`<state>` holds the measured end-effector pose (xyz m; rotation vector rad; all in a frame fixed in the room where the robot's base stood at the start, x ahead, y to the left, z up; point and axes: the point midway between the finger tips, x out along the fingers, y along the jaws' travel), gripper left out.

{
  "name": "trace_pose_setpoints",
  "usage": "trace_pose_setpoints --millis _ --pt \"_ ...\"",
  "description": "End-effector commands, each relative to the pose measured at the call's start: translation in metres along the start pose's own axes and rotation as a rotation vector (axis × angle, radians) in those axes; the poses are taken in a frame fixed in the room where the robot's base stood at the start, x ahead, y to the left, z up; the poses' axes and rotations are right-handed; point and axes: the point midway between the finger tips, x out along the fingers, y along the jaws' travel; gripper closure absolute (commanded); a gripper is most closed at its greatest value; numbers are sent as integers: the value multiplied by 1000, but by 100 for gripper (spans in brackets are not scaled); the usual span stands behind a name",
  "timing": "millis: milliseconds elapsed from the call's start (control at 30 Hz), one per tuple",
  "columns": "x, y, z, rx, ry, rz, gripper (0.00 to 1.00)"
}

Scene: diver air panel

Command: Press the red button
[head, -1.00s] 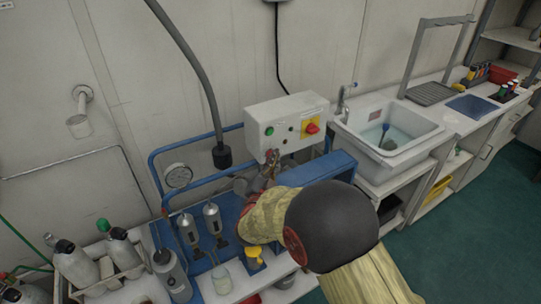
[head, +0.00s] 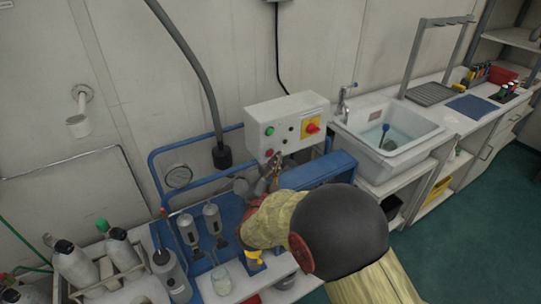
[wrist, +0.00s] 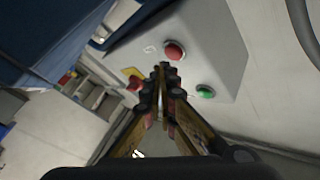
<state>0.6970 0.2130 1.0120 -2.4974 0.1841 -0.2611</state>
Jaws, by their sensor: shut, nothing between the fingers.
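The red button (head: 269,153) is on the lower left of the front of a white control box (head: 290,112), below a green button (head: 269,131). The wrist view shows the red button (wrist: 174,51) as a round dome just beyond my fingertips, with the green button (wrist: 205,91) to its lower right. My gripper (wrist: 162,68) is shut and empty, pointing at the box face close to the red button. In the head view my gripper (head: 275,161) is just below and right of the red button. I cannot tell whether they touch.
A red rotary switch on a yellow plate (head: 311,127) is at the box's right side. Blue tubing and a gauge (head: 178,176) stand left of my arm. A sink (head: 390,130) is to the right. Bottles (head: 75,262) stand at lower left.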

Motion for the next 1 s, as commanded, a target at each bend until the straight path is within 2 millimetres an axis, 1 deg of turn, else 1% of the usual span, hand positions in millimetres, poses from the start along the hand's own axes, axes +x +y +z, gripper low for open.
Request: trace_pose_setpoints --millis 267,700,833,1000 --pt "-1 1 -2 0 0 0 100" --pt "-28 20 -21 0 1 0 100" --pt "-33 24 -25 0 1 0 100" --pt "-35 25 -26 0 0 0 100"
